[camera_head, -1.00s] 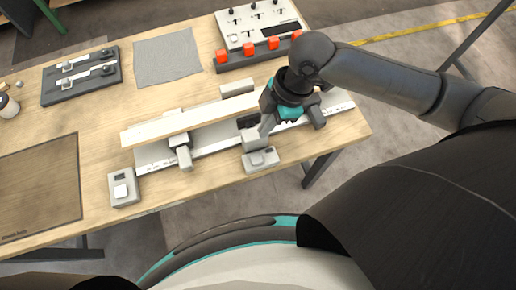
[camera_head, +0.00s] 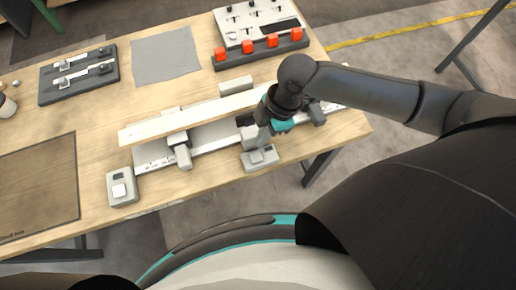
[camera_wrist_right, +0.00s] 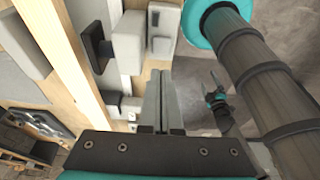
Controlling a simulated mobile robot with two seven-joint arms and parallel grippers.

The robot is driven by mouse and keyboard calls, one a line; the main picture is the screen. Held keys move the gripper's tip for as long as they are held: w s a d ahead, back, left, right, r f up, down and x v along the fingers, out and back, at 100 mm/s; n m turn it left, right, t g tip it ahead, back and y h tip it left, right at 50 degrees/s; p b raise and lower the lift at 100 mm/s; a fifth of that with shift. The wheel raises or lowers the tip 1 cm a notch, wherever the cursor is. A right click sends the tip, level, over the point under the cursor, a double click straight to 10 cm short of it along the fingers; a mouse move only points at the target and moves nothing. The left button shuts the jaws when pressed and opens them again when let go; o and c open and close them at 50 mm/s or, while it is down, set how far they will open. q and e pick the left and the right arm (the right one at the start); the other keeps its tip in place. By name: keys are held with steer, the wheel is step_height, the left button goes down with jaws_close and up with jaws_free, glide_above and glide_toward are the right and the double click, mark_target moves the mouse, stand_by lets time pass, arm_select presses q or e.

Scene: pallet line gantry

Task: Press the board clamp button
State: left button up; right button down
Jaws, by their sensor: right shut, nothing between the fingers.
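My right gripper (camera_head: 264,143) is shut and empty, its fingers pointing down at a grey box with a button (camera_head: 260,157) on the table's front edge. I cannot tell if the fingertips touch it. The shut fingers (camera_wrist_right: 163,97) show in the right wrist view, with a pale box (camera_wrist_right: 163,28) beyond the tips. A second box with a pale button (camera_head: 122,189) is at the left end of the clamp rail (camera_head: 215,139). A long pale board (camera_head: 190,117) lies along the rail. A small dark gripper shape (camera_wrist_right: 216,98) in the wrist view may be my left gripper; its jaws are unclear.
A grey clamp block (camera_head: 180,150) is on the rail. At the back are a row of red blocks (camera_head: 246,47), a panel with switches (camera_head: 256,22), a grey mat (camera_head: 166,56) and a dark tray (camera_head: 78,82). A brown mat (camera_head: 38,185) lies at left.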

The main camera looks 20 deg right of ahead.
mark_target(255, 157)
steer(key=x, duration=0.5)
steer(key=d+b+x, duration=0.1)
steer(key=x, duration=0.1)
steer(key=shift+f, duration=0.4)
